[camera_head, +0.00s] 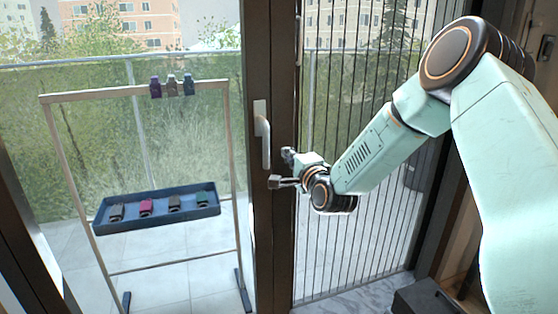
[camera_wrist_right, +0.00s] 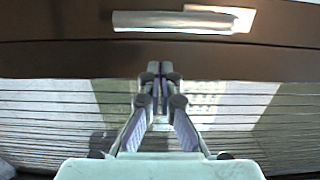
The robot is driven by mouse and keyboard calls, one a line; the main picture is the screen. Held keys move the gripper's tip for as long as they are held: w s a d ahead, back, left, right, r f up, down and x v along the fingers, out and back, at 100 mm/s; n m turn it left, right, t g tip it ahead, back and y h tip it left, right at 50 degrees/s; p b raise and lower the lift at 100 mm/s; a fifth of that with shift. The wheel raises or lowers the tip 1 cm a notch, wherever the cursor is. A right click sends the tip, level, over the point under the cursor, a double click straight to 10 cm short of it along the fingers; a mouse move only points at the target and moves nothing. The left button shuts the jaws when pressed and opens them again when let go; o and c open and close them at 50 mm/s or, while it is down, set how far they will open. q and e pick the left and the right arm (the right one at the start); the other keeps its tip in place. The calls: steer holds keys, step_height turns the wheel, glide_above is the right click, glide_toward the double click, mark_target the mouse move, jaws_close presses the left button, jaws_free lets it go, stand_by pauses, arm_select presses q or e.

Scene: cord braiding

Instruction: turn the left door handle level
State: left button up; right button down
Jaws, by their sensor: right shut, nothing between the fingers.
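The left door handle (camera_head: 266,145) is pale, on a dark door frame. Its plate is at the top and its lever hangs straight down. In the right wrist view the handle (camera_wrist_right: 175,20) crosses the top of the picture, ahead of the fingertips. My right gripper (camera_head: 281,169) is beside the lower end of the lever, at its right. In the right wrist view the gripper's (camera_wrist_right: 160,70) fingertips are together with nothing between them, apart from the handle. My left gripper is not in view.
Behind the glass at left stands a wooden rack (camera_head: 140,92) with several cord bobbins hanging from its top bar. A blue tray (camera_head: 155,224) on it holds several more bobbins. Vertical cords or bars (camera_head: 330,250) fill the pane right of the frame. A dark box (camera_head: 425,298) lies at lower right.

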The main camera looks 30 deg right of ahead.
steer(key=shift+w+a, duration=0.3)
steer(key=shift+a, duration=0.3)
steer(key=shift+w+a, duration=0.25)
steer(key=shift+a, duration=0.35)
steer(key=shift+a, duration=0.1)
steer(key=shift+b, duration=0.3)
